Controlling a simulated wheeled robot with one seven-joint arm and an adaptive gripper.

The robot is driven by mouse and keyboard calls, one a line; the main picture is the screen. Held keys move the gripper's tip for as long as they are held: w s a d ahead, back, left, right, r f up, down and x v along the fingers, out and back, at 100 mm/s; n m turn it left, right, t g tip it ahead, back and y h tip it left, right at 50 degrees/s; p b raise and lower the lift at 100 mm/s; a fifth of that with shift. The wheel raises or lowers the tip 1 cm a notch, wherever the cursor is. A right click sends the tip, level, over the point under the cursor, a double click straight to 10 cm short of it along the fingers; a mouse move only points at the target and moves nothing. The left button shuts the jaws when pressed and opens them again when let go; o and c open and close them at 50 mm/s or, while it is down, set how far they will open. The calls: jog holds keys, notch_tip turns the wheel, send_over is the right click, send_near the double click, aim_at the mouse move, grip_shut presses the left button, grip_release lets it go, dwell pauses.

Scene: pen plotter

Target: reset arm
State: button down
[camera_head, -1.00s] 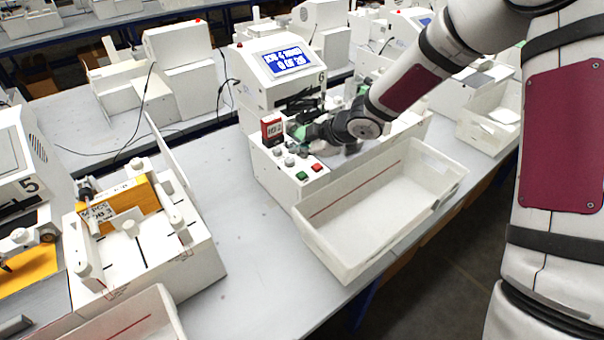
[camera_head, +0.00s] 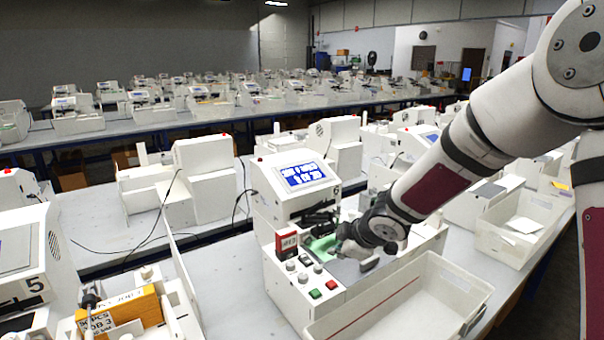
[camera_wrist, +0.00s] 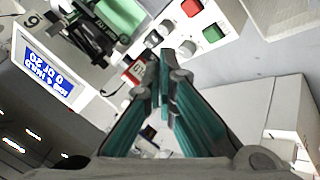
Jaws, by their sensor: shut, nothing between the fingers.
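My gripper (camera_wrist: 163,62) is shut and empty in the wrist view, its teal-lined fingers meeting at the tips. In the head view my arm reaches in from the right, and the gripper's dark end is over the pen plotter (camera_head: 275,190) marked 6, partly hiding its bed. The plotter has a lit blue display (camera_head: 301,175), a red block (camera_head: 286,242) on its front left, several knobs, and green and red buttons (camera_head: 322,287). In the wrist view the display (camera_wrist: 48,77) appears tilted at left, with the buttons (camera_wrist: 201,20) at the top.
An empty white bin (camera_head: 420,300) stands in front of the plotter. A second machine marked 5 (camera_head: 30,250) and an orange box labelled JOB 3 (camera_head: 125,312) stand at left. Another bin (camera_head: 512,228) is at right. Bare tabletop (camera_head: 225,280) lies left of the plotter.

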jog(key=s+d+r+m+h, duration=0.6)
jog(key=s+d+r+m, duration=0.2)
jog(key=s+d+r, duration=0.45)
jog(key=s+a+r+m+g+y, duration=0.1)
jog(key=s+m, duration=0.2)
jog(key=s, duration=0.7)
jog(key=s+a+r+m+y+b, duration=0.1)
jog(key=s+m, duration=0.3)
jog(key=s, duration=0.6)
jog(key=shift+s+a+r+m+g+y, duration=0.15)
jog(key=shift+a+r+m+g+y, duration=0.15)
jog(key=shift+a+r+g, duration=0.25)
jog(key=shift+d+r, duration=0.1)
jog(key=shift+r, duration=0.05)
